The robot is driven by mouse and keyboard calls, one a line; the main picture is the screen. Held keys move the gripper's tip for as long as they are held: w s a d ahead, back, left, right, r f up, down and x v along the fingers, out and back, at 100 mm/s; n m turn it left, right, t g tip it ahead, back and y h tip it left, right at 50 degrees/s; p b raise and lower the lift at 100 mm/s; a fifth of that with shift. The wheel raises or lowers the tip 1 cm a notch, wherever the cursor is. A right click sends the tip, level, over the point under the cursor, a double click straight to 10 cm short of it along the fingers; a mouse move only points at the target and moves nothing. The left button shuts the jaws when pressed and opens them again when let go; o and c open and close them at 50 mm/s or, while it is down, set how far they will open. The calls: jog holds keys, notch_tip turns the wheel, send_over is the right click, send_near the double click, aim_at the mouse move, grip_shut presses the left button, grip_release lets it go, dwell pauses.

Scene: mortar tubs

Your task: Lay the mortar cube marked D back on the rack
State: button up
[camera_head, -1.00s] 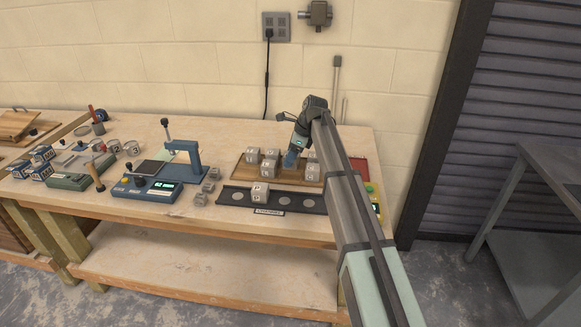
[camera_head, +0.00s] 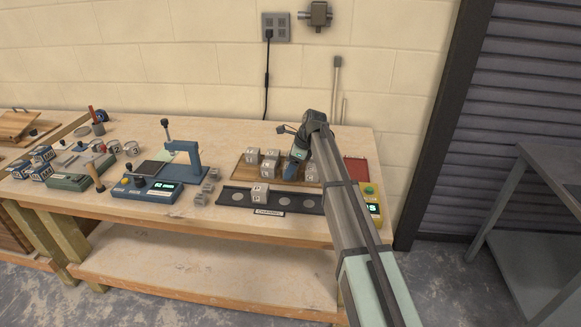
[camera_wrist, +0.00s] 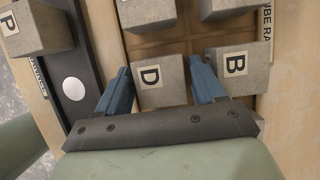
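The mortar cube marked D (camera_wrist: 157,82) is grey with a black letter on a pale label. The cube marked B (camera_wrist: 245,70) is just right of the right finger. In the head view my gripper (camera_head: 290,172) points down into the rack (camera_head: 240,170), and its finger and arm hide the D cube.
More cubes stand close by on the rack (camera_wrist: 147,10). A dark strip (camera_head: 315,205) with pale round spots lies in front, carrying the cube marked P (camera_head: 260,193). A blue press device (camera_head: 150,188) and small grey cubes (camera_head: 208,188) are to the left.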

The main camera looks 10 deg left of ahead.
jog(key=shift+r, duration=0.1)
jog(key=v, duration=1.2)
